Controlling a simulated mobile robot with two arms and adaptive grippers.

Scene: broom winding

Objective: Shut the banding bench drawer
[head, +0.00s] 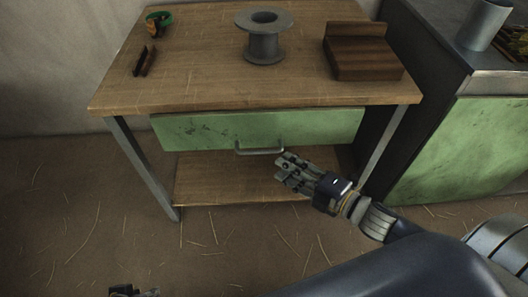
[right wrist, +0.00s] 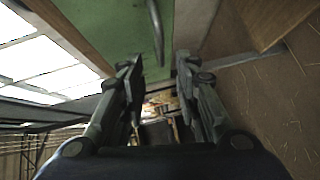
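The banding bench (head: 200,75) has a wooden top and a wide green drawer (head: 215,131) below it. The drawer front sits close under the top's front edge; no drawer interior shows, and I cannot tell whether a small gap remains. Its grey bar handle (head: 258,151) is at the lower middle of the front. My right gripper (head: 283,169) is just below and right of the handle. In the right wrist view its fingers (right wrist: 158,72) are apart and empty, with the handle (right wrist: 156,30) beyond them. My left gripper (head: 134,291) barely shows at the bottom edge.
A grey spool (head: 264,47), a dark wooden block (head: 362,58), a green-and-black item (head: 158,22) and a dark clip-like tool (head: 145,61) are on the bench. A lower shelf (head: 235,187) lies under the drawer. A green-fronted cabinet (head: 465,150) stands at right. The floor in front is clear.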

